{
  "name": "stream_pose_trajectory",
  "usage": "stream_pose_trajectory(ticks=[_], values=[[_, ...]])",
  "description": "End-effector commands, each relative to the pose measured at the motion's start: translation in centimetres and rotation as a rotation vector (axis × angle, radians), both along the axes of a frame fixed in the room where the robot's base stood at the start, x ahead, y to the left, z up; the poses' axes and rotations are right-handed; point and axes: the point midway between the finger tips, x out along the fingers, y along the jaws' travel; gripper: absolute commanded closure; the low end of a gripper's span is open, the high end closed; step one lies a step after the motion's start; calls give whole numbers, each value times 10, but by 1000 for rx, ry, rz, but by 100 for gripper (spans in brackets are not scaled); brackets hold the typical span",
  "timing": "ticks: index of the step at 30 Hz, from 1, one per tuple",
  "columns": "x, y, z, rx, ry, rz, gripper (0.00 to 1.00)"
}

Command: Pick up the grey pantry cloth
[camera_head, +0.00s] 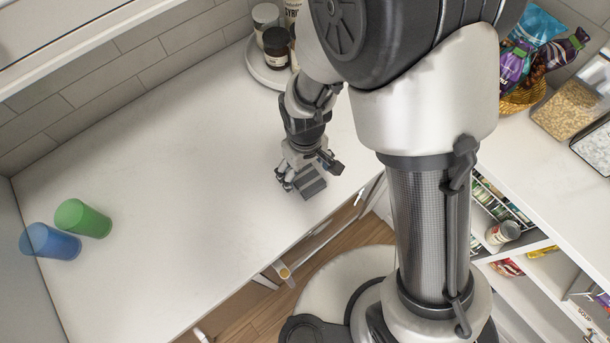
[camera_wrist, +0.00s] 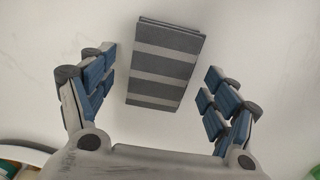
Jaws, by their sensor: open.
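The grey pantry cloth (camera_wrist: 168,62) is a folded rectangle with dark and lighter grey stripes. It lies flat on the white counter and sits between and just beyond my fingers in the wrist view. My gripper (camera_wrist: 160,104) is open, with one blue-padded finger on each side of the cloth and a clear space on both sides. In the head view, my gripper (camera_head: 295,179) is low over the counter near its front edge. The cloth (camera_head: 313,187) shows there partly, with the rest hidden behind my fingers.
A green cup (camera_head: 82,218) and a blue cup (camera_head: 50,242) stand at the counter's left end. A round tray (camera_head: 262,72) with jars is at the back. A basket of snack bags (camera_head: 525,98) is at the right. The counter (camera_head: 180,170) between is clear.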

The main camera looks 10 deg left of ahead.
Motion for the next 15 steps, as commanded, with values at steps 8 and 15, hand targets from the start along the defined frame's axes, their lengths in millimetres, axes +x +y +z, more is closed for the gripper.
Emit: stream_pose_trajectory(ticks=[8, 15], values=[[1, 0, -11, 1, -1, 0, 20], [0, 0, -11, 1, -1, 0, 34]])
